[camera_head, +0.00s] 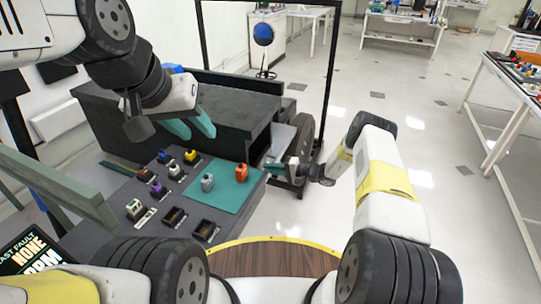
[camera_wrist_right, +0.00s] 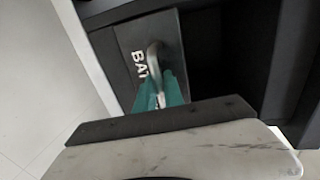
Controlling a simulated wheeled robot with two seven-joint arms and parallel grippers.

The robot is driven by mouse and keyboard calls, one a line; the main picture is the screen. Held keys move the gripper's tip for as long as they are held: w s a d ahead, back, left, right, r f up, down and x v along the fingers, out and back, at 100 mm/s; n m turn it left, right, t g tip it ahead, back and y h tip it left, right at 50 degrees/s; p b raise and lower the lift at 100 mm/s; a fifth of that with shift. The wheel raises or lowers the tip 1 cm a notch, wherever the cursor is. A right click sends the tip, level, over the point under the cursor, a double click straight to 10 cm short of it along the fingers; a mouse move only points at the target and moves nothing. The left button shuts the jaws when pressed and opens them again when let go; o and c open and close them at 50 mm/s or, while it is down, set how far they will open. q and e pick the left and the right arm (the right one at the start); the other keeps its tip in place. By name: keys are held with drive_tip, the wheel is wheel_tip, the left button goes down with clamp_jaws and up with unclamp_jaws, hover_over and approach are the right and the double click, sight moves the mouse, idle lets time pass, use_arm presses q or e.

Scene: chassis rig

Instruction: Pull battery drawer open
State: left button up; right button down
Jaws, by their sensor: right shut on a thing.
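The battery drawer's dark front (camera_wrist_right: 130,50) carries white letters, of which "BAT" shows in the right wrist view. A curved silver handle (camera_wrist_right: 154,56) stands out from it. My right gripper (camera_wrist_right: 160,94) has its teal fingers closed on this handle. In the head view my right gripper (camera_head: 285,167) is at the right end of the dark chassis (camera_head: 185,110), and the fingers partly hide the handle. I cannot tell how far out the drawer is. My left gripper (camera_head: 192,126) is above the front of the chassis, empty, its teal fingers apart.
A dark recess (camera_wrist_right: 222,60) lies beside the drawer front. A grey bench with a teal mat (camera_head: 225,188) holds several small coloured parts, including an orange one (camera_head: 241,171). A black wheel (camera_head: 300,136) stands behind my right gripper.

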idle(0.5)
drive_tip(key=f+v, duration=0.2)
drive_tip(key=v, duration=1)
drive_tip(key=d+f+v, duration=0.1)
drive_tip(key=f+v, duration=0.2)
drive_tip(key=v, duration=1)
drive_tip(key=shift+s, duration=0.3)
drive_tip(key=shift+d+f, duration=0.1)
drive_tip(key=shift+f, duration=0.05)
drive_tip(key=c, duration=1.5)
unclamp_jaws()
drive_tip(key=shift+o, duration=0.2)
drive_tip(key=v, duration=0.7)
drive_tip(key=shift+d, duration=0.4)
drive_tip(key=shift+s, duration=0.1)
